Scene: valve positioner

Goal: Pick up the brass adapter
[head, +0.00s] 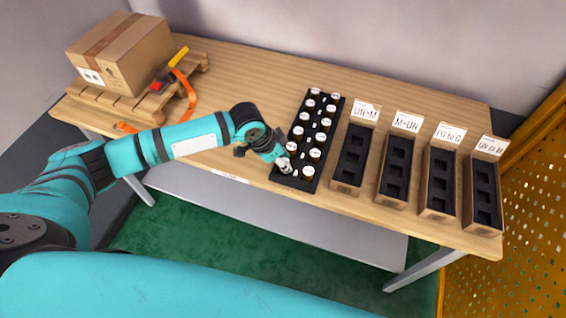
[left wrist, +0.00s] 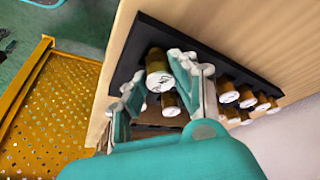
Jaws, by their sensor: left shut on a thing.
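Brass adapters with white, marked tops stand in two rows in a black tray (head: 279,178) on the table. My left gripper (head: 284,164) is at the near left end of the tray, pointing down. In the left wrist view its two fingers (left wrist: 155,75) are on either side of a brass adapter (left wrist: 158,84), and it is shut on it. Another adapter (left wrist: 171,105) shows just beside that one. The exact finger contact, and whether the held adapter is clear of the tray, cannot be told. My right gripper is in neither view.
Several open cardboard bins with black inserts and labels, such as the nearest bin (head: 349,172), stand right of the tray. A carton (head: 122,52) sits on a wooden pallet (head: 136,104) at the left, with an orange strap (head: 191,94). A yellow perforated panel (head: 520,200) stands at the right.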

